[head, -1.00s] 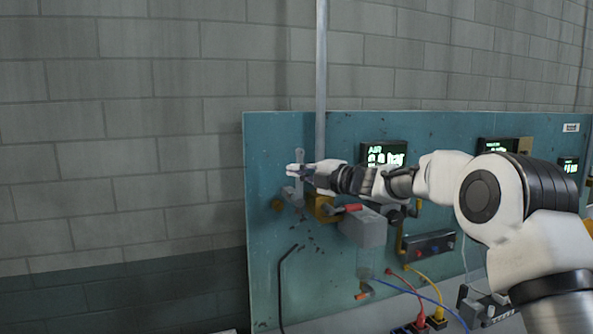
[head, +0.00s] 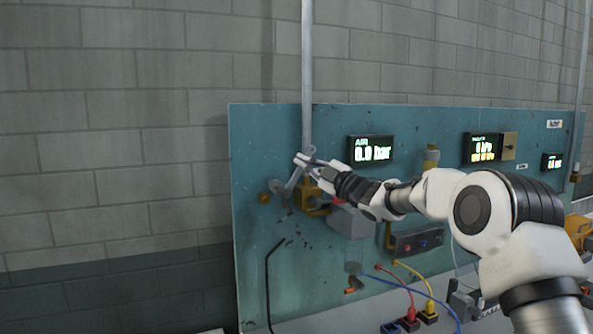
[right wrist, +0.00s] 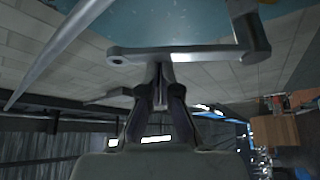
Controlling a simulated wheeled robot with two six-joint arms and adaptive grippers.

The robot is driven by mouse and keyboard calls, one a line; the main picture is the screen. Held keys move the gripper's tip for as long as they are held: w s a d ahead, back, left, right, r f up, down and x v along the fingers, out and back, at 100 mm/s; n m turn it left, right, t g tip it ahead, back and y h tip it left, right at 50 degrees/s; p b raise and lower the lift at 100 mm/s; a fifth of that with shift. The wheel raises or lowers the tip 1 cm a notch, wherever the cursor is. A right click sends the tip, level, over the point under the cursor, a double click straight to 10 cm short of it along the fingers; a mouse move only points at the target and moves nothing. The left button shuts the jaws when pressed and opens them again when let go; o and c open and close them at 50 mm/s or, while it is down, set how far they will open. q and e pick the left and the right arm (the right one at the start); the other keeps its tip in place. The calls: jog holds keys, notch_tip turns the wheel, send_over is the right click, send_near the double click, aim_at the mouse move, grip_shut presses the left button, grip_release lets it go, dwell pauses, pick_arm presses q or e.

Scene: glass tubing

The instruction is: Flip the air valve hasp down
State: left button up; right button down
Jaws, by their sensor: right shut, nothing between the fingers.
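The air valve hasp (head: 293,181) is a grey metal lever on the teal panel, beside the brass-yellow valve body (head: 312,196). It leans with its upper end to the right. In the right wrist view the hasp (right wrist: 190,51) is a grey bar lying across the picture, just beyond the fingertips. My right gripper (head: 300,160) is shut and empty, with its tips at the hasp's upper part. The right gripper (right wrist: 160,74) also shows shut in the right wrist view. Whether the fingers touch the bar is unclear. My left gripper is out of view.
A vertical grey pipe (head: 307,70) rises above the valve. The air display (head: 371,150) reads 0.0 bar. A grey box (head: 348,221) sits below my wrist. Red, yellow and blue cables hang lower right. Bare panel and block wall lie left of the hasp.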

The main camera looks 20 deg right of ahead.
jog(key=d+f+m+t+h+b, duration=0.5)
jog(key=f+m+h+b, duration=0.2)
jog(key=m+b, duration=0.4)
jog(key=shift+f+m+h, duration=0.15)
jog(key=shift+m+h, duration=0.35)
jog(key=shift+m, duration=1.8)
jog(key=shift+a, duration=0.1)
notch_tip(320, 180, up, 4)
jog(key=r+p, duration=0.1)
jog(key=p, duration=0.2)
jog(key=b+v, duration=0.5)
jog(key=v, duration=0.6)
jog(key=shift+a+f, duration=0.2)
jog(key=shift+f, duration=0.1)
jog(key=shift+w, duration=0.15)
